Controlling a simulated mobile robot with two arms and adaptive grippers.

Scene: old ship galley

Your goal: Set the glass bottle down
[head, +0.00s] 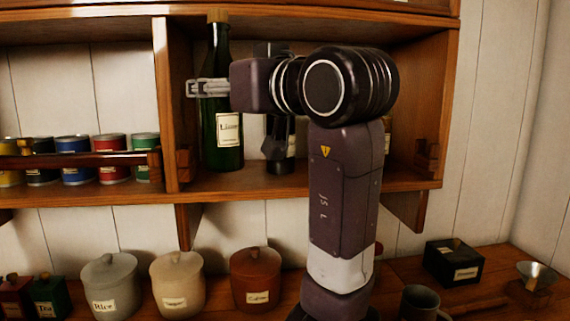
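The glass bottle (222,150) is dark green with a white label and a cork-coloured top. It stands upright in the shelf compartment, at its left side. Its base is at the shelf board (330,186), and I cannot tell whether it rests on it or hangs just above. My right gripper (209,88) reaches in from the right. One grey finger lies across the front of the bottle's upper body, and the gripper appears shut on it. The far finger is hidden behind the bottle. My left gripper is not in view.
A dark object (278,148) stands right of the bottle, partly hidden by my arm. A wooden divider (175,110) is close on the left, with several paint tins (74,160) beyond. Below are lidded jars (178,283), a black box (453,263) and a mug (419,302).

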